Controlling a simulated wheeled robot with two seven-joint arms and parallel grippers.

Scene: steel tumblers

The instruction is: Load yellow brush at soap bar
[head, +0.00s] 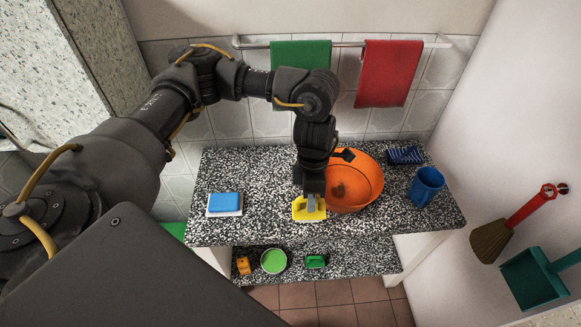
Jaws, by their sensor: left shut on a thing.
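The yellow brush (308,213) is at the front part of the speckled counter, just left of the orange basin. My left gripper (312,198) is shut on it from above, and the fingers hide part of its top. I cannot tell whether the brush touches the counter. A blue block (225,201), which looks like the soap bar, lies on a white dish (225,213) at the left of the counter, well apart from the brush. My right gripper is out of view.
The orange basin (366,178), with a dark patch inside, stands right of my gripper. A blue mug (426,186) and dark blue brush (404,155) are farther right. The lower shelf holds a green-filled round dish (273,261). Counter between brush and blue block is clear.

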